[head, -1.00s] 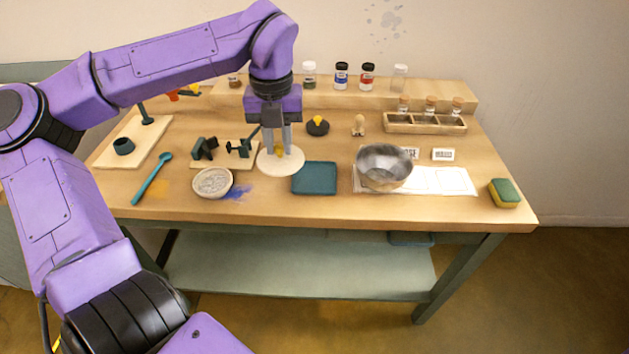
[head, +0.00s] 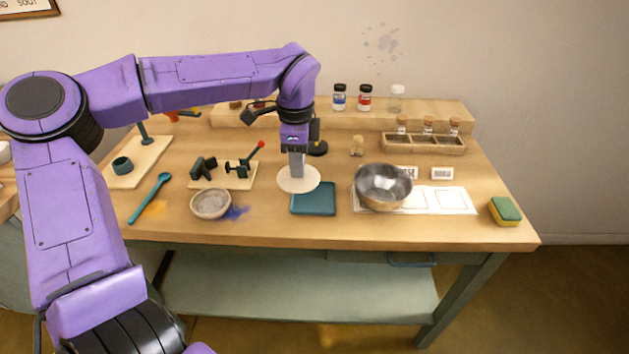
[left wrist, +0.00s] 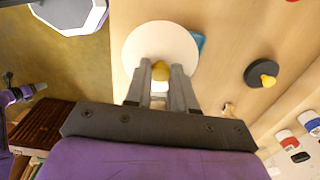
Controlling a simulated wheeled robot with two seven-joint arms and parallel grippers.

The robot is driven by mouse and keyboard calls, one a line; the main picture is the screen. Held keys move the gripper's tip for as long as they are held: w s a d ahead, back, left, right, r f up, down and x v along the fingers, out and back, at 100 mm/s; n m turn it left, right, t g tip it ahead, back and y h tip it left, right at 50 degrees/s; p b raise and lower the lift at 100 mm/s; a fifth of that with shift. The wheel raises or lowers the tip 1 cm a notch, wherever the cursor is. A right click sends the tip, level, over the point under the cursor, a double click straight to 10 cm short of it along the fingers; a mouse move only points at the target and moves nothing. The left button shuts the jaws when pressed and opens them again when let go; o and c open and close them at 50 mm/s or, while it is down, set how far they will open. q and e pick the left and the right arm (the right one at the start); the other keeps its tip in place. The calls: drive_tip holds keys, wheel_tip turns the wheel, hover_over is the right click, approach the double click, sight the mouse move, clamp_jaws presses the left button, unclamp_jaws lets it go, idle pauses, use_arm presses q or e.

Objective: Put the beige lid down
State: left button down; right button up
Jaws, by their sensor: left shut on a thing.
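The beige lid (head: 291,184) is a pale round disc with a yellow knob (left wrist: 160,71). My left gripper (head: 297,173) is shut on the knob, with the lid flat below the fingers. In the left wrist view the lid (left wrist: 150,38) shows beyond the fingertips (left wrist: 160,78). In the head view the lid overlaps the back left corner of the teal tray (head: 314,203). I cannot tell whether it touches the tray or hangs just above it. My right gripper is not in view.
A stone-grey bowl (head: 211,203) stands left of the tray, and a metal bowl (head: 384,190) stands to its right on a white sheet (head: 445,202).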

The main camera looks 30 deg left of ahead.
sight(314, 169)
use_arm(q)
drive_tip(key=w+f, duration=0.1)
drive_tip(key=w+d+f, duration=0.1)
drive_tip(key=f, duration=0.1)
drive_tip(key=w+f, duration=0.2)
drive_tip(key=shift+d+f+p, duration=0.15)
drive_tip(key=shift+f+p, duration=0.1)
drive_tip(key=shift+p, duration=0.15)
wheel_tip(314, 169, down, 3)
drive_tip(key=shift+d+r, duration=0.1)
drive_tip(key=shift+r, duration=0.05)
drive_tip(key=shift+w+f, duration=0.15)
drive_tip(key=shift+f, duration=0.15)
drive_tip(key=shift+f, duration=0.2)
drive_tip(key=c, duration=1)
unclamp_jaws()
drive_tip(key=shift+o, duration=0.2)
wheel_tip(314, 169, up, 13)
drive_tip(key=shift+f+b, duration=0.2)
drive_tip(key=shift+b, duration=0.25)
